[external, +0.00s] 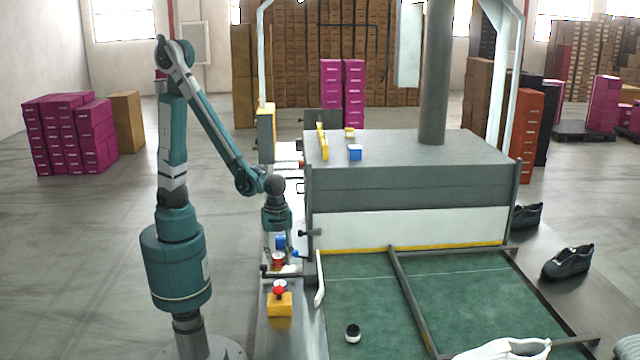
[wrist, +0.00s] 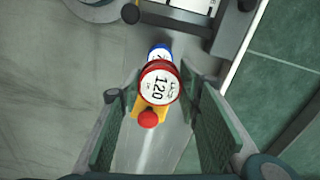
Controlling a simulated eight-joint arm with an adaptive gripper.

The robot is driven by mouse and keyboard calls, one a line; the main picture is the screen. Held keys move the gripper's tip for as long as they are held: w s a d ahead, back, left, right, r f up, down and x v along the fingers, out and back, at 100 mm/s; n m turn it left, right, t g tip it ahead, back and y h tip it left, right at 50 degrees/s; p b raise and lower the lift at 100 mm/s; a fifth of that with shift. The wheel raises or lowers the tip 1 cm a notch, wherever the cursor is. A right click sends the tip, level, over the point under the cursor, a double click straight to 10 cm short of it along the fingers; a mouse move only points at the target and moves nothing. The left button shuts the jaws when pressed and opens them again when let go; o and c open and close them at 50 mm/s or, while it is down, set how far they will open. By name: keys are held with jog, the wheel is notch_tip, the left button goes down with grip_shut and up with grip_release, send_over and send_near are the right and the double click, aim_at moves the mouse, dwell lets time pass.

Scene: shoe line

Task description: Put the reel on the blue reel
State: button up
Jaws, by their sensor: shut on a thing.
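The red reel (wrist: 160,83) has a white top label reading 120 and sits between the fingertips of my gripper (wrist: 161,78). In the external view, my gripper (external: 277,250) points down over the narrow grey ledge, with the red reel (external: 278,261) low between its fingers. The blue reel (wrist: 159,52) is just beyond the red one in the wrist view, partly hidden by it. The blue reel (external: 280,241) also shows between the fingers in the external view. I cannot tell whether the reels touch.
A yellow box (external: 280,305) with a red knob (external: 280,291) stands on the near ledge. The large grey machine (external: 410,185) rises to the right. A green belt (external: 360,290) holds a small black-and-white item (external: 353,333).

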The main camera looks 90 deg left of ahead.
aim_at(278, 255)
jog(key=shift+f+b, duration=0.5)
jog(key=shift+f, duration=1.95)
jog(key=shift+f, duration=0.1)
jog(key=shift+f+b, duration=0.5)
jog(key=shift+f, duration=1.5)
jog(key=shift+f, duration=0.15)
jog(key=o, duration=0.9)
jog(key=shift+r, duration=0.2)
jog(key=shift+r+p, duration=1.3)
jog(key=shift+r, duration=4.7)
